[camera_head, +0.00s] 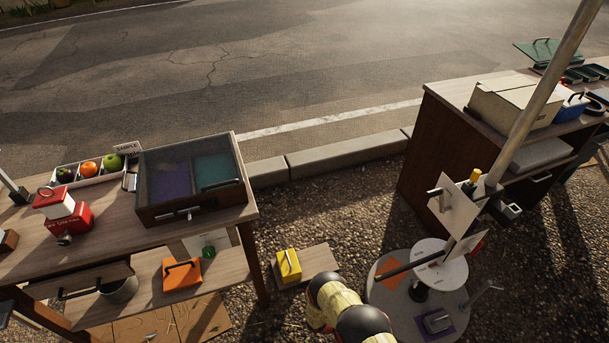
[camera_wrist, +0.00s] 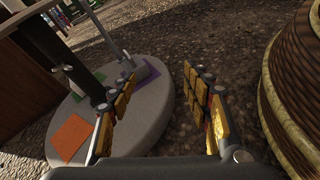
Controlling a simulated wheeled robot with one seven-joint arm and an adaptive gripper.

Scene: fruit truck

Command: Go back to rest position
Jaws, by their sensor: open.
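My gripper (camera_wrist: 158,76) shows in the wrist view with its two yellow-padded fingers spread apart. Nothing is between them. Beyond the fingertips lie gravel and the edge of a round grey base (camera_wrist: 110,135), which carries an orange square (camera_wrist: 72,137) and a purple patch (camera_wrist: 152,76). In the head view a yellow and black part of my arm (camera_head: 345,305) shows at the bottom centre, left of that round base (camera_head: 390,305). The gripper's fingers cannot be made out in the head view.
A wooden table (camera_head: 120,225) with a fruit tray (camera_head: 95,170) and a two-compartment box (camera_head: 190,180) stands left. A cabinet (camera_head: 425,150) stands right, beside a slanted pole (camera_head: 535,100). A ribbed brown round object (camera_wrist: 298,95) is close on the wrist view's right. Gravel lies between.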

